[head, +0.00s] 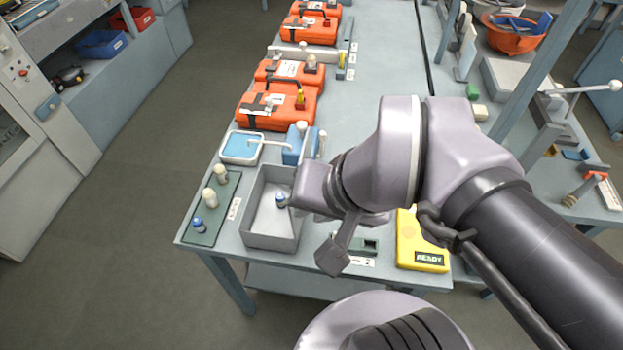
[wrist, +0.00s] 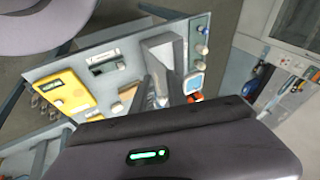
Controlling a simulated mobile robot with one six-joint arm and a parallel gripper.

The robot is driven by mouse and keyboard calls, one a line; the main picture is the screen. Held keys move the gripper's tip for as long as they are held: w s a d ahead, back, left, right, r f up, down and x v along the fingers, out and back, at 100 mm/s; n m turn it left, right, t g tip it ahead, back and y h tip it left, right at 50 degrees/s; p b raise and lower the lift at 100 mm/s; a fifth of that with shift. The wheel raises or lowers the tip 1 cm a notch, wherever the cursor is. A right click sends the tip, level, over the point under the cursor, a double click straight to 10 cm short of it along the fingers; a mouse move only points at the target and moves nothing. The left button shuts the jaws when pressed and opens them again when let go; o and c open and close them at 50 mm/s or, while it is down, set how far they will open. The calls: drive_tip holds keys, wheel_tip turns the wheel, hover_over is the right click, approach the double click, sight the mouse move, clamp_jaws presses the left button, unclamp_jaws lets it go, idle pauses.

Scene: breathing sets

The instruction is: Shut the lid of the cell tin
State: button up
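A shallow white-rimmed container with a blue inside (head: 241,147) lies near the left table edge. A blue block (head: 298,145) stands beside it, with a thin pale rod between them. I cannot tell for sure which thing is the cell tin, or see a lid clearly. The white-rimmed container also shows in the wrist view (wrist: 195,83). My gripper (head: 306,205) is over the right side of an open grey tray (head: 256,241). A small blue-and-white cell (head: 281,200) shows in the tray beside my gripper.
A dark green mat (head: 218,227) with several small cylinders lies left of the tray. A yellow case (head: 421,242) lies at the front right. Orange cases (head: 277,103) stand farther back along the left edge. The table's middle is mostly clear.

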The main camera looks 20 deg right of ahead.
drive_tip(key=d+m+g+p, duration=0.1)
drive_tip(key=m, duration=0.1)
drive_tip(key=w+d+m+g+y+p, duration=0.1)
drive_tip(key=m, duration=0.2)
drive_tip(key=w+d+f+m+g+p, duration=0.1)
drive_tip(key=m+g, duration=0.1)
drive_tip(key=m, duration=0.1)
drive_tip(key=shift+d+y, duration=0.25)
drive_tip(key=shift+y, duration=0.15)
clamp_jaws()
drive_tip(key=w+d+f+m+t+y+p, duration=0.1)
drive_tip(key=d+f+m+t+y+p, duration=0.2)
drive_tip(key=d+m, duration=0.45)
drive_tip(key=w+d+f+m+t+y+p, duration=0.15)
drive_tip(key=d+m+y, duration=0.25)
drive_tip(key=m, duration=0.7)
drive_tip(key=w+d+f+m+t+y+p, duration=0.1)
drive_tip(key=d+f+m+t+y+p, duration=0.2)
drive_tip(key=d+m, duration=0.5)
drive_tip(key=w+a+f+m+y+b, duration=0.1)
drive_tip(key=w+a+b, duration=0.2)
drive_tip(key=a, duration=1.1)
drive_tip(key=w, duration=0.3)
drive_tip(key=shift+w+a+m, duration=0.15)
drive_tip(key=shift+w+m, duration=0.15)
drive_tip(key=shift+m, duration=0.05)
drive_tip(key=shift+r, duration=0.15)
